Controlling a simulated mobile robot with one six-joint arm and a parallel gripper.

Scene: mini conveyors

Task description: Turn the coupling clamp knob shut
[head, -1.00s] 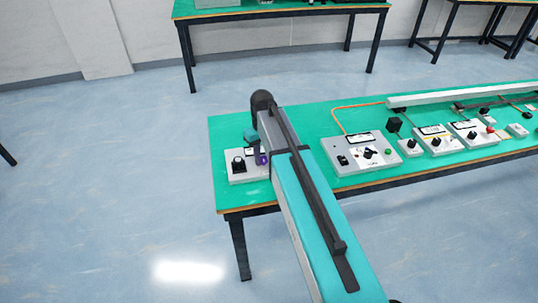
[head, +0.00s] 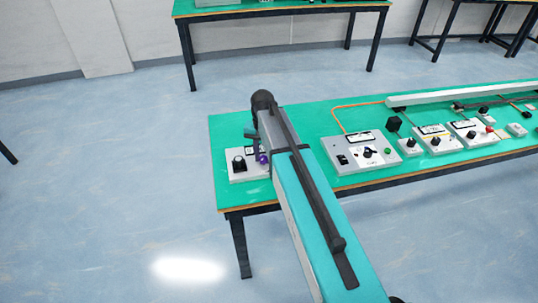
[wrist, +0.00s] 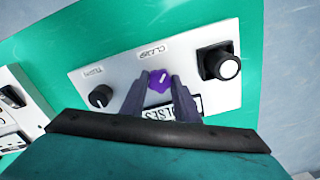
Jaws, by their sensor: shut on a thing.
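The clamp knob (wrist: 158,80) is small and purple, with a white mark on its face. It sits on a light grey control box (wrist: 118,68), beside a label that reads CLAMP. My gripper (wrist: 158,86) is shut on the knob, one dark finger on each side. In the head view the purple knob (head: 262,159) shows at the right of the grey box (head: 236,178), on the near left end of the green bench. My arm partly covers the box there, and the fingers are hard to make out.
A large black knob with a white cap (wrist: 228,68) and a small black knob (wrist: 100,96) flank the clamp knob on the same box. A second control box (head: 346,176) stands to the right on the green bench (head: 230,204), with several more boxes beyond.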

